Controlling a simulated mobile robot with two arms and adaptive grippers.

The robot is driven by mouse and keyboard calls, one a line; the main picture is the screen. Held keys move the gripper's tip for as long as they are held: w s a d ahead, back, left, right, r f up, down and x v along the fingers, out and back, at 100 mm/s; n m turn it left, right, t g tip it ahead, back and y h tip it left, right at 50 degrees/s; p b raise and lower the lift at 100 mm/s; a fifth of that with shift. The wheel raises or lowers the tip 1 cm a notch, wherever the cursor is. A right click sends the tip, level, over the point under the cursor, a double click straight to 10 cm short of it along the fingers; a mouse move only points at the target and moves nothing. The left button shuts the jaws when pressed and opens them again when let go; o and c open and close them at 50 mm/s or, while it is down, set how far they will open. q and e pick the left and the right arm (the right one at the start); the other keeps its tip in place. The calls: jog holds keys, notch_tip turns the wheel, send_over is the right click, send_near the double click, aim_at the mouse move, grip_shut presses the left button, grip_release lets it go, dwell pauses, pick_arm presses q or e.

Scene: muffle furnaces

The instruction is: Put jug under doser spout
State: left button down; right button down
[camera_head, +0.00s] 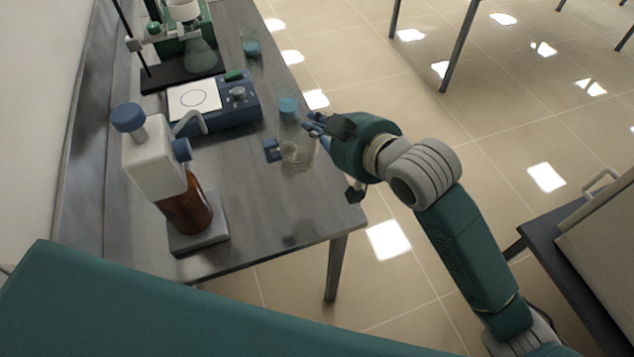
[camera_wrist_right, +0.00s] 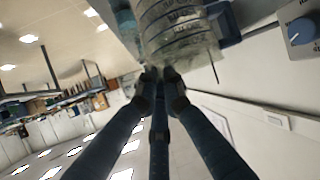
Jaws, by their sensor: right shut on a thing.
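The jug (camera_head: 298,153) is clear, with graduation marks that show in the wrist view (camera_wrist_right: 178,30). It is near the right edge of the grey table. My right gripper (camera_head: 312,130) is shut on its right side; the fingers (camera_wrist_right: 161,78) meet it in the wrist view. A blue piece (camera_head: 271,150) shows at its left side; I cannot tell what it belongs to. The doser (camera_head: 150,150) stands to the left, white with blue caps on an amber bottle (camera_head: 187,207). Its grey spout (camera_head: 188,122) points right; the jug is apart from it. My left gripper is not in view.
A blue stirrer (camera_head: 222,113) with a white plate stands behind the doser. Glassware with blue contents (camera_head: 288,106) is just behind the jug, and another (camera_head: 251,48) farther back. A stand with a flask (camera_head: 200,55) is at the back. The tabletop (camera_head: 250,200) between doser and jug is clear.

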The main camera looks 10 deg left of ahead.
notch_tip(320, 180, down, 16)
jog(key=p, duration=0.1)
jog(key=shift+r+p, duration=0.25)
jog(key=shift+p, duration=0.05)
jog(key=shift+f, duration=0.2)
jog(key=c, duration=1.9)
grip_release()
jog(key=shift+r, duration=0.1)
jog(key=b+v, duration=0.1)
jog(key=v, duration=1.1)
jog(key=shift+b, duration=0.4)
